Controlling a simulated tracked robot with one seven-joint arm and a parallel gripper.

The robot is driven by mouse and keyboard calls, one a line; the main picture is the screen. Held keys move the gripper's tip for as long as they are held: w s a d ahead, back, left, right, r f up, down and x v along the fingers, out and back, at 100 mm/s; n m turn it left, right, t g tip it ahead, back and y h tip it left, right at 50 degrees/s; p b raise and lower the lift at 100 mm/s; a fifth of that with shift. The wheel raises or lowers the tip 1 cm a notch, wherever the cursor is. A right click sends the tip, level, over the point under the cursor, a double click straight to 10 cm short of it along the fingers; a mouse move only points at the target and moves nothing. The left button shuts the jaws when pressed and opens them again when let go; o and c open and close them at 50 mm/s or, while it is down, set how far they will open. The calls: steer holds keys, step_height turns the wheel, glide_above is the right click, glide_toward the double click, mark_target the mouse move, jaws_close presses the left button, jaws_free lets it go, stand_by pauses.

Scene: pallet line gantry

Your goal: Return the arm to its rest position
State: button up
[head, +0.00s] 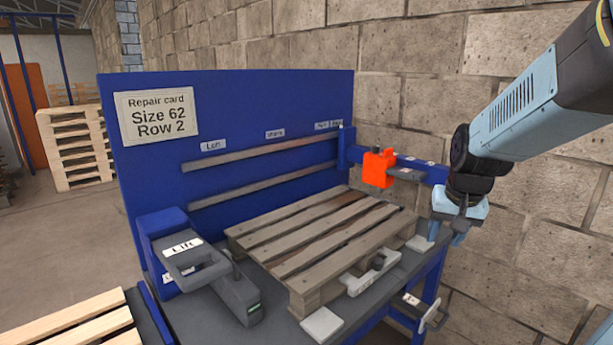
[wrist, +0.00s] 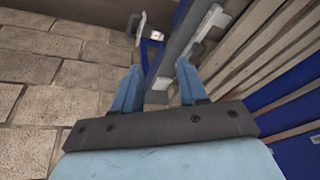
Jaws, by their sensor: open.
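My arm reaches in from the upper right of the head view, in front of the stone wall. My gripper (head: 460,232) points down at the right end of the blue workstation (head: 240,110). In the wrist view my gripper (wrist: 158,85) shows two light blue fingers spread apart with nothing between them. A wooden pallet (head: 325,235) lies on the grey bench top, left of my gripper and apart from it. The pallet's slats also show at the right of the wrist view (wrist: 265,50).
An orange block (head: 378,168) sits on the blue rail close left of my gripper. A grey handle marked Lift (head: 190,258) stands at the bench's left. A repair card (head: 157,115) reads Size 62, Row 2. The stone wall (head: 420,70) is close behind; pallets stand at left.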

steer(key=s+a+r+n+t, duration=0.1)
steer(key=s+a+r, duration=0.1)
steer(key=s, duration=0.4)
steer(key=s+a+r+n+t, duration=0.1)
steer(key=s+a+r+n, duration=0.1)
steer(key=s+r, duration=0.3)
steer(key=shift+s+a+r, duration=0.2)
steer(key=shift+s+a, duration=0.45)
steer(key=shift+s, duration=0.3)
